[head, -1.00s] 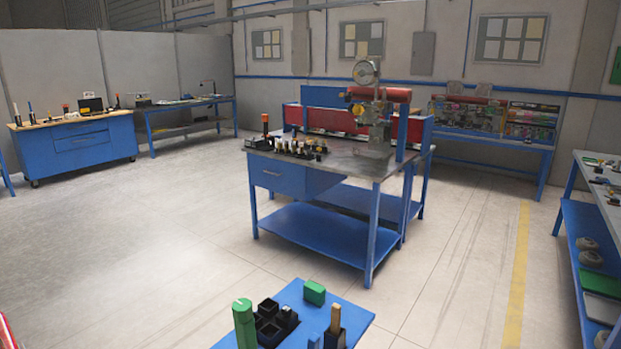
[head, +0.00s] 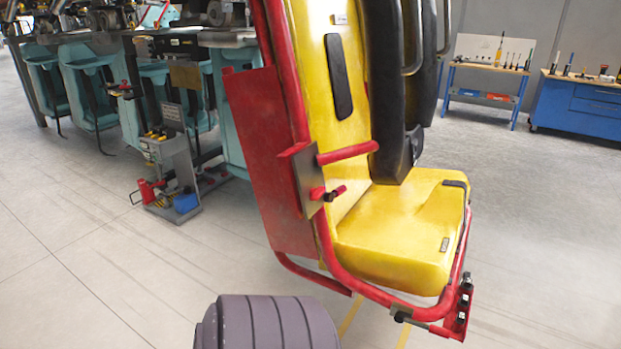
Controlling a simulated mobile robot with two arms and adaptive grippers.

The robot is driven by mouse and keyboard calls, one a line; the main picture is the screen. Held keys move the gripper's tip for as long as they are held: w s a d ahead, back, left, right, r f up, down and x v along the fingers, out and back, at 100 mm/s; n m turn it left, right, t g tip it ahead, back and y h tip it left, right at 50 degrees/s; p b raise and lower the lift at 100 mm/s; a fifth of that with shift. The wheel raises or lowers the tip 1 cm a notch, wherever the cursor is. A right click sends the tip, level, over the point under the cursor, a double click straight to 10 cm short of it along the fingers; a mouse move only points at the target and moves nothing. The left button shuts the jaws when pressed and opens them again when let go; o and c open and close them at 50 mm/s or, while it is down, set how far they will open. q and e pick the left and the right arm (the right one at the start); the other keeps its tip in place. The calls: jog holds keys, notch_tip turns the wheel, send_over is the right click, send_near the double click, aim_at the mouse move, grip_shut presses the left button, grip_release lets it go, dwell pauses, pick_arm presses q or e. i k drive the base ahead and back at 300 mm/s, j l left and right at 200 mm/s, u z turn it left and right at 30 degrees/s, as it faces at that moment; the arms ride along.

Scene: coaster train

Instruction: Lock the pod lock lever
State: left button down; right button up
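A pod with a yellow seat (head: 395,235) and a red tube frame (head: 330,240) fills the middle of the head view. A grey plate (head: 303,180) on the pod's left side carries a short red handle (head: 335,193) with a dark end. A red bar (head: 348,154) sticks out above it. At the pod's lower right corner is a red bracket (head: 462,310) with a dark-ended bar (head: 420,321) beside it. I cannot tell which of these is the pod lock lever, or whether it is locked. Neither gripper is in view.
Black padded restraints (head: 395,90) stand over the seat. Teal seats (head: 100,95) line the back left, with a grey tool cart (head: 172,175) on the floor before them. Blue workbenches (head: 580,108) stand at the back right. Floor at left and right is clear.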

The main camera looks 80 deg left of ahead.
aim_at(329, 197)
jog(key=u, duration=2.15)
jog(key=i+u, duration=0.15)
jog(key=k, duration=0.05)
